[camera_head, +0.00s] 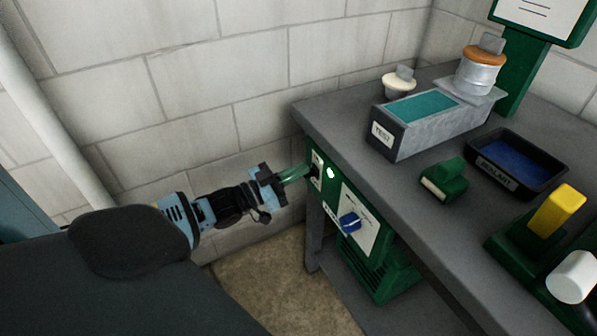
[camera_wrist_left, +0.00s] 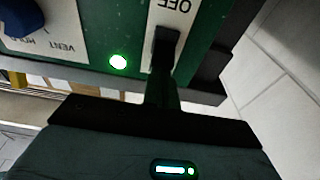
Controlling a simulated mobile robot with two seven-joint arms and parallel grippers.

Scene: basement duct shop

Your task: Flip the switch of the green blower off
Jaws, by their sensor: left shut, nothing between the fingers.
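The green blower (camera_head: 375,265) sits under the bench top, with a control panel facing left and front. Its white switch plate (camera_head: 317,183) is at the panel's left end; it also shows in the left wrist view (camera_wrist_left: 187,22), with an upside-down "OFF" label. A round light (camera_head: 330,172) beside the plate glows green; it glows in the wrist view (camera_wrist_left: 118,62) too. My left gripper (camera_head: 307,172) is shut and empty, its fingertips at the switch plate. They cover much of the switch, so I cannot tell its lever position or whether they touch it.
A blue knob (camera_head: 349,222) sits on a white plate right of the light. The grey bench top (camera_head: 335,118) overhangs the panel. On it are a grey box (camera_head: 430,135), a sealant tray (camera_head: 515,163) and a small green block (camera_head: 445,180). Open floor (camera_head: 270,275) lies below my arm.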

